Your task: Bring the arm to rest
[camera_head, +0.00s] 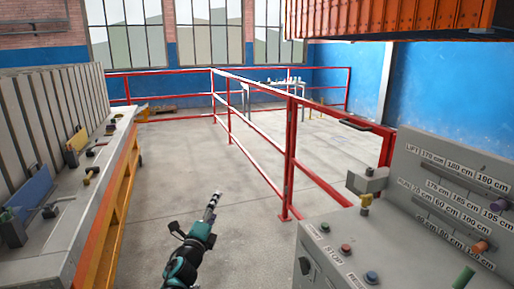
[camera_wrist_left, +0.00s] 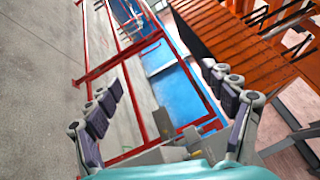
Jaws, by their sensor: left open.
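My left arm (camera_head: 190,255) reaches up from the bottom of the head view, with my left gripper (camera_head: 213,203) over the bare floor between the bench and the control desk. In the left wrist view the gripper (camera_wrist_left: 160,75) has its two fingers spread wide, with nothing between them. It touches nothing that I can see. My right gripper is in neither view.
A grey-topped bench (camera_head: 75,215) with an orange frame stands at the left. A grey control desk (camera_head: 335,258) with buttons and levers stands at the right. Red railings (camera_head: 288,160) run behind. An orange structure (camera_head: 405,18) hangs at upper right. Floor (camera_head: 180,170) between is clear.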

